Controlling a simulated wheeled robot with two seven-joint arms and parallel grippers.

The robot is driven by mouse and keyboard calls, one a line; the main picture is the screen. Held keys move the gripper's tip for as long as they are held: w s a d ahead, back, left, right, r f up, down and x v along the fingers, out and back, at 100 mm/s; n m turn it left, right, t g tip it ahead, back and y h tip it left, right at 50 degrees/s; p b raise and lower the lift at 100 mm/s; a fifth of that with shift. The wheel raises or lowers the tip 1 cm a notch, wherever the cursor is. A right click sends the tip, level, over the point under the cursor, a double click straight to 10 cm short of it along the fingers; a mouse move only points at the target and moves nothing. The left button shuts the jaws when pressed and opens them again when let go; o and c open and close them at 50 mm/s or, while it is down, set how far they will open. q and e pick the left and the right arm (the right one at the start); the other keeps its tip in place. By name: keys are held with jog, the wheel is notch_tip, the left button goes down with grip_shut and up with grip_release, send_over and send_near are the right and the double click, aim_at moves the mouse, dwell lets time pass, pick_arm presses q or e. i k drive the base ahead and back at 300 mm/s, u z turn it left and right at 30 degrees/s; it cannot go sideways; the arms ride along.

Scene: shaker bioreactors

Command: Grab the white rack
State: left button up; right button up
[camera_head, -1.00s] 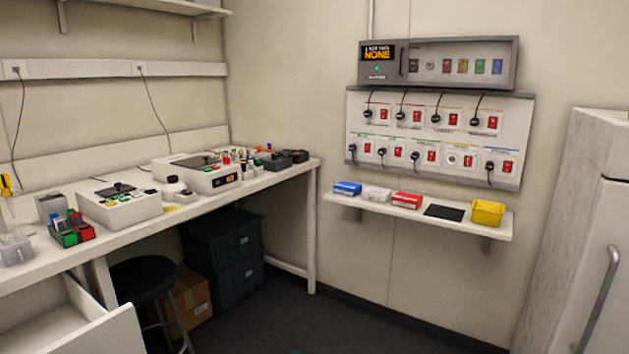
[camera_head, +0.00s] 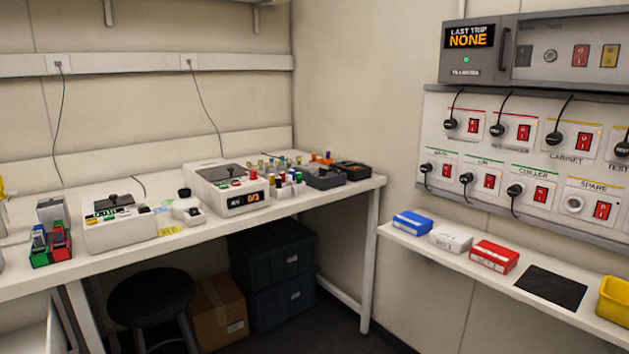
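A small white rack (camera_head: 285,191) stands on the bench, just right of the larger white device with the orange display. Several vials with coloured caps, among them red, green and blue, stand in it and partly hide it. Neither of my grippers shows in the head view.
The bench (camera_head: 230,225) also holds the display device (camera_head: 225,185), a smaller white device (camera_head: 118,222), dark trays (camera_head: 325,178) and coloured racks (camera_head: 48,245). A black stool (camera_head: 152,290) and dark bins (camera_head: 270,270) stand below. A wall shelf (camera_head: 415,243) carries coloured boxes.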

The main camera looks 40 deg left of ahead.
aim_at(286, 191)
jog(key=u, duration=0.65)
jog(key=i, duration=1.3)
jog(key=u, duration=1.15)
